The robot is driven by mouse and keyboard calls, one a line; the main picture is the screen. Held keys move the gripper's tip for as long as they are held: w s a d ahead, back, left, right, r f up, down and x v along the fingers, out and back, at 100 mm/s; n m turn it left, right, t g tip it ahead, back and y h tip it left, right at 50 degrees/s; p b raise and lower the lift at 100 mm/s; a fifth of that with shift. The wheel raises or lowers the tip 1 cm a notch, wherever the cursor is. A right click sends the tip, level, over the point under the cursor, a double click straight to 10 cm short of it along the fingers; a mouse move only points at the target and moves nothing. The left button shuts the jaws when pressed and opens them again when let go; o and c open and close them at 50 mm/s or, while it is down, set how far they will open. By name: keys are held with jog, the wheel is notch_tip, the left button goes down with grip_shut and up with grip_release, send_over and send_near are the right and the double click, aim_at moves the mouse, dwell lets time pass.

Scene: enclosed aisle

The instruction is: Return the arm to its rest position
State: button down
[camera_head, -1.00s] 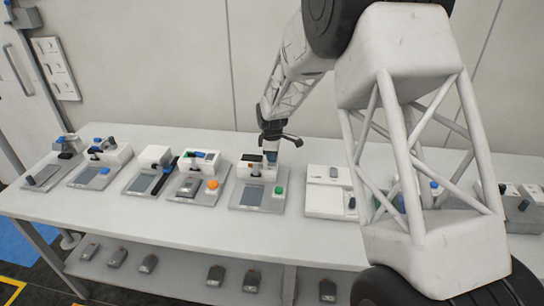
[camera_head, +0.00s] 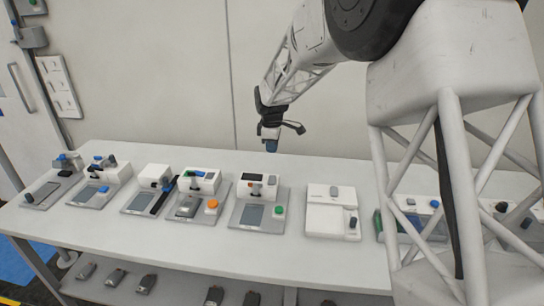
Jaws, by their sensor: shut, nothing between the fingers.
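My gripper (camera_head: 271,147) hangs at the end of my white lattice arm (camera_head: 300,55), above the back edge of the white table (camera_head: 330,255). It points down and is shut, with nothing held. It is clear of the device (camera_head: 262,209) with a grey screen and green button, which stands on the table just below it. My large arm links fill the right side of the view and hide part of the table.
A row of devices stands along the table, including one with an orange button (camera_head: 199,198) and a white box (camera_head: 331,210). A lower shelf (camera_head: 175,277) holds several dark items. A pale wall (camera_head: 150,75) stands close behind.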

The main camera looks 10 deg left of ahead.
jog(key=shift+r, duration=0.55)
jog(key=s+d+r+m+t, duration=0.1)
jog(key=s+d+r+m, duration=0.4)
jog(key=s+d, duration=0.55)
jog(key=s+d+r+m, duration=0.4)
jog(key=s+d+r, duration=0.3)
jog(key=s+d, duration=0.4)
jog(key=s+d+f+m, duration=0.1)
jog(key=s+d+m, duration=0.2)
jog(key=s, duration=0.6)
jog(key=s+d+m, duration=0.3)
jog(key=s, duration=0.7)
jog(key=s+d+f+m, duration=0.1)
jog(key=s+d+m, duration=0.2)
jog(key=s, duration=0.6)
jog(key=shift+s+d+f+t, duration=0.3)
jog(key=shift+s+t, duration=0.1)
